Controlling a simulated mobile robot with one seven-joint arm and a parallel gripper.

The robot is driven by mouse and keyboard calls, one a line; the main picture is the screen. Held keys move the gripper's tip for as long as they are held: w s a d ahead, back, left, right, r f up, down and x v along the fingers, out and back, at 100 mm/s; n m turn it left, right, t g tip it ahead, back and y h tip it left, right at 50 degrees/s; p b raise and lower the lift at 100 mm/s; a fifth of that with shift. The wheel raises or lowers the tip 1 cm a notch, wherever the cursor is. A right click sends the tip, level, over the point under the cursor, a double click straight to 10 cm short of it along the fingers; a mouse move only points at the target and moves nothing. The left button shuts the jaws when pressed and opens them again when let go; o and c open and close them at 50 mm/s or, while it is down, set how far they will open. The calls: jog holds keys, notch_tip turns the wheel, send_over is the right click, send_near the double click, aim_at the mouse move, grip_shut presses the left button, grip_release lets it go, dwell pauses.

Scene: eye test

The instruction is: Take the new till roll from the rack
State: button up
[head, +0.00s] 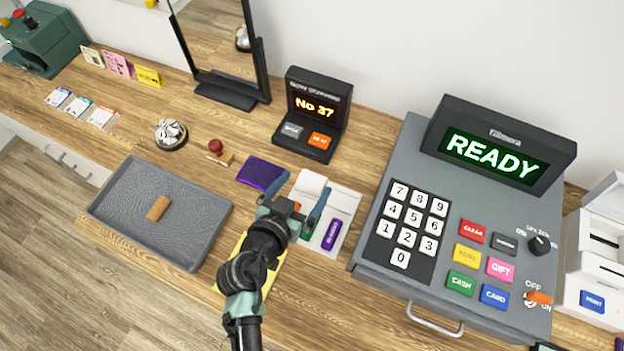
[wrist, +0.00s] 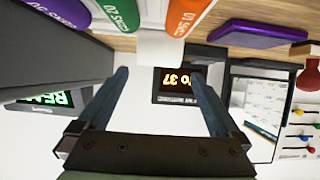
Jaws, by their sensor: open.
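The white till roll (head: 312,184) sits at the back left of a white rack (head: 347,208), beside coin rolls. In the wrist view a white shape that looks like the till roll (wrist: 160,48) lies just ahead of the fingertips, roughly centred between them. My gripper (head: 305,187) is open, with one finger to each side of the roll in the head view; the wrist view shows the open fingers (wrist: 156,75) too. I cannot tell whether either finger touches the roll. My gripper hides the rack's front left part.
The grey till (head: 365,255) is close on the right, and the display (head: 312,108) is behind. A purple wallet (head: 262,173) lies left. A grey tray (head: 190,245) holds a brown cardboard core (head: 158,207). A white printer (head: 592,262) stands far right.

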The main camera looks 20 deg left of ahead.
aim_at(311, 180)
jog(key=shift+f+p+x, duration=0.2)
jog(key=shift+p+x, duration=0.1)
jog(key=shift+x, duration=0.95)
jog(key=shift+f+p+x, duration=0.15)
jog(key=shift+p+x, duration=0.1)
jog(key=shift+x, duration=1)
jog(key=shift+s+d, duration=0.15)
jog(key=shift+s, duration=0.1)
jog(key=c, duration=1.3)
jog(key=shift+c, duration=0.5)
jog(key=shift+r, duration=0.15)
